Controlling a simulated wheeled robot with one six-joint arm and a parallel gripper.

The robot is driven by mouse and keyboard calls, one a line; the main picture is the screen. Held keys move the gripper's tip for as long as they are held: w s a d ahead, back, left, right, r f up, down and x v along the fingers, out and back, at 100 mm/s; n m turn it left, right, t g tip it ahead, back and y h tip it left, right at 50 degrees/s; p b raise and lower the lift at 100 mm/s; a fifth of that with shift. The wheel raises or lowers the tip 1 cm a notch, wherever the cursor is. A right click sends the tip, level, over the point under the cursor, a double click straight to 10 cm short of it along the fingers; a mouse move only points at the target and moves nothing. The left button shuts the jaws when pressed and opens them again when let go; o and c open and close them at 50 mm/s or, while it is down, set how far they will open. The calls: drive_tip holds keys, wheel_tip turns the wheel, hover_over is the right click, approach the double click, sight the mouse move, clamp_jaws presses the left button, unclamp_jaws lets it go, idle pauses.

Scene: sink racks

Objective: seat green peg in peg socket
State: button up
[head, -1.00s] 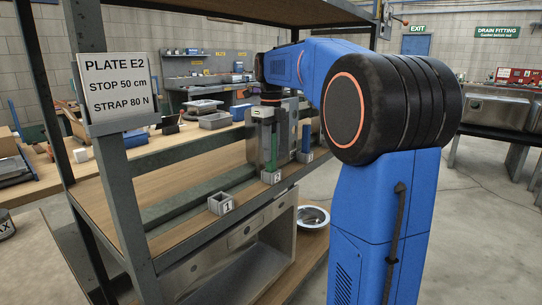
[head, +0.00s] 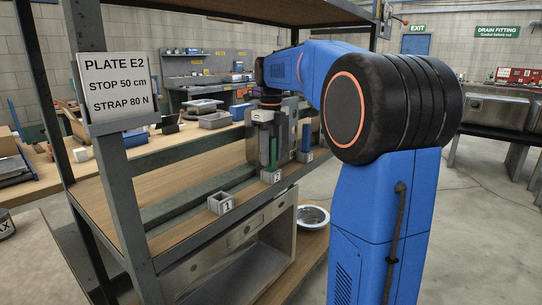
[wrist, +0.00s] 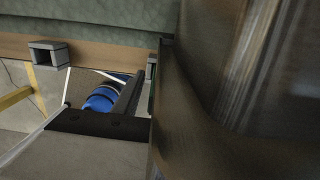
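In the head view, the green peg (head: 274,150) is upright at the grey socket marked 2 (head: 271,177), on the shelf's front edge. Its lower end is at the socket's top; I cannot tell how deep it sits. My gripper (head: 267,150) points down beside the peg, with dark fingers close to it. Whether they grip the peg is unclear. In the wrist view, a dark finger (wrist: 130,96) shows near the middle, and an empty grey square socket (wrist: 48,56) is at the upper left. The peg is not clearly seen there.
The socket marked 1 (head: 221,203) is empty on the shelf edge. A blue peg (head: 306,138) stands at another socket (head: 305,156) to the right. A steel block (head: 258,150) is close behind my gripper. A rack post (head: 122,190) stands at left.

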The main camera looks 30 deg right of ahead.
wheel_tip(320, 180, up, 12)
drive_tip(key=shift+f, duration=0.15)
drive_tip(key=s+a+f+n+t, duration=0.1)
drive_tip(key=s+a+f+n, duration=0.45)
drive_tip(key=s+n, duration=0.25)
drive_tip(key=s+a+f+n+t, duration=0.1)
drive_tip(key=s+a+f+n, duration=0.45)
drive_tip(key=s+n, duration=0.25)
drive_tip(key=s+a+f+n+t, duration=0.1)
drive_tip(key=s+a+f+n, duration=0.1)
drive_tip(key=s+f+n, duration=0.5)
drive_tip(key=s+a+f+n+t, duration=0.1)
drive_tip(key=s+a+f+n, duration=0.1)
drive_tip(key=s+f+n, duration=0.5)
wheel_tip(320, 180, down, 4)
drive_tip(key=shift+a+f+n+t, duration=0.25)
drive_tip(key=shift+a+n+t, duration=0.15)
drive_tip(key=shift+n, duration=0.6)
drive_tip(key=shift+s, duration=0.1)
